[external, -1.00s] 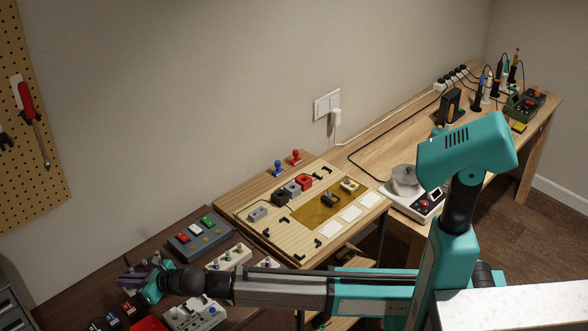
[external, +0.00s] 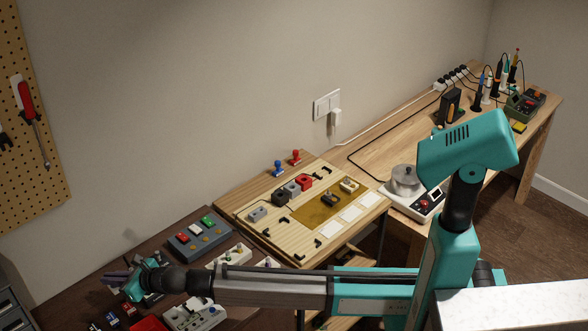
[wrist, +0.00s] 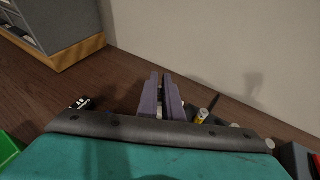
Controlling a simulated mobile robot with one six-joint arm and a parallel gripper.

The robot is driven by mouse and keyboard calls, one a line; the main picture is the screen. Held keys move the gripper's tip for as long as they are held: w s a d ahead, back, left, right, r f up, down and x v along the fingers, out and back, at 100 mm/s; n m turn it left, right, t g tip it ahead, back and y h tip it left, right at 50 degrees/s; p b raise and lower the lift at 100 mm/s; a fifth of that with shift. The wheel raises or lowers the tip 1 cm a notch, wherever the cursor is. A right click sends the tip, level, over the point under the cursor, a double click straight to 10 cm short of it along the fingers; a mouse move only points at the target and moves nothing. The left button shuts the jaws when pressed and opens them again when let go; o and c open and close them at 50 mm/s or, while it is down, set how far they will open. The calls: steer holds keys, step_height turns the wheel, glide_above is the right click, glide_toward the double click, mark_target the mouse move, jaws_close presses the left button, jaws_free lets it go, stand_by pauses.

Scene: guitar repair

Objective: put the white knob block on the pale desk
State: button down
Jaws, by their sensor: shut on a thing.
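My gripper (external: 118,281) is over the dark desk at the lower left of the external view. In the wrist view its two purple-grey fingers (wrist: 161,95) are close together. A small sliver of the white knob block (wrist: 159,113) shows low between them; the rest is hidden, so its shape cannot be made out. The pale desk (external: 372,160) is the light wood bench running to the back right in the external view, well away from my gripper.
The dark desk (wrist: 115,90) holds a grey box with coloured buttons (external: 198,236) and white boxes with knobs (external: 232,256). A pale board (external: 270,237) with small blocks stands in the middle. A scale with a metal pot (external: 405,182) occupies the pale desk's near end.

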steer(key=shift+a, duration=0.35)
steer(key=shift+f, duration=1.85)
steer(key=c, duration=1.9)
jaws_free()
steer(key=shift+v, duration=6)
steer(key=shift+o, duration=0.3)
steer(key=shift+r, duration=0.1)
